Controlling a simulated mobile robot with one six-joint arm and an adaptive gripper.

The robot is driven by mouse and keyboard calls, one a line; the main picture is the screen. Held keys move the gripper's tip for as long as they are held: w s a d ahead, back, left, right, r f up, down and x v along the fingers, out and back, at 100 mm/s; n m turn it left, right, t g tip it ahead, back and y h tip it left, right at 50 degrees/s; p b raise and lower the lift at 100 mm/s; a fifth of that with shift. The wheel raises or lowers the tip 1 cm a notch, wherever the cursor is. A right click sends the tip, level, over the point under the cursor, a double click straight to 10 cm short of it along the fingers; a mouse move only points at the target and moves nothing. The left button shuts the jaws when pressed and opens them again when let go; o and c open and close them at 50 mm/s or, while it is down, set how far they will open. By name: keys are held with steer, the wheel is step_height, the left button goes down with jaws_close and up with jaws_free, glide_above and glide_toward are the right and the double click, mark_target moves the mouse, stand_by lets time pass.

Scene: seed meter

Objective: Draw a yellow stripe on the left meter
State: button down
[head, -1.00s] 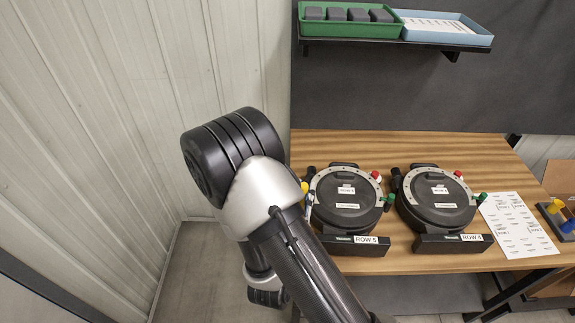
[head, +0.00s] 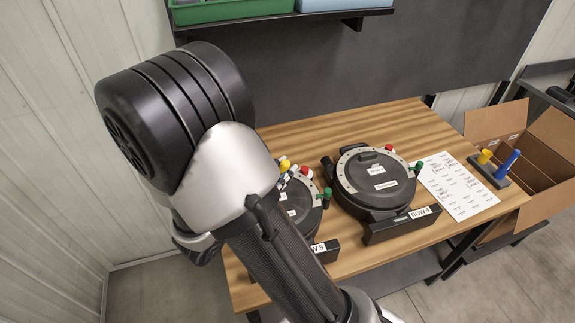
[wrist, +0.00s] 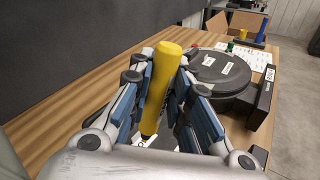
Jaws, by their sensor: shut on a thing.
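The left meter (head: 302,203) is a round black unit with a light rim and a ROW 5 plate, lying on the wooden table; my arm hides much of it in the head view. My gripper (wrist: 160,88) is shut on a yellow marker (wrist: 162,82), which stands up tilted between the fingers in the wrist view. The marker's yellow end (head: 285,165) shows just past my arm, by the left meter's far edge. Whether the marker touches the meter is hidden. The right meter (head: 376,177), marked ROW 4, lies beside it and also shows in the wrist view (wrist: 222,72).
A printed sheet (head: 458,186) lies right of the meters. A small stand (head: 492,172) holds a blue marker (head: 509,162) and a short yellow piece (head: 485,156). An open cardboard box (head: 550,165) is beyond. A shelf (head: 300,22) with trays hangs above. The table's back strip is clear.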

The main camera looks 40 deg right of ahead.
steer(key=shift+a+f+b, duration=0.2)
steer(key=shift+f+b, duration=0.25)
steer(key=shift+f, duration=0.1)
step_height(320, 180, down, 5)
steer(key=b, duration=0.4)
steer(key=shift+f+b, duration=0.3)
steer(key=shift+f, duration=0.05)
stand_by(0.8)
steer(key=shift+s+d+b, duration=0.15)
steer(key=shift+s+d, duration=0.1)
steer(key=shift+d, duration=0.45)
steer(key=shift+s+d+b, duration=0.1)
steer(key=shift+s+d, duration=0.2)
steer(key=shift+d, duration=0.45)
steer(key=shift+s+d+b, duration=0.15)
steer(key=shift+s+d, duration=0.1)
steer(key=shift+d, duration=0.45)
stand_by(2.2)
steer(key=shift+r, duration=0.15)
steer(key=shift+r+p, duration=2.4)
steer(key=shift+r, duration=0.55)
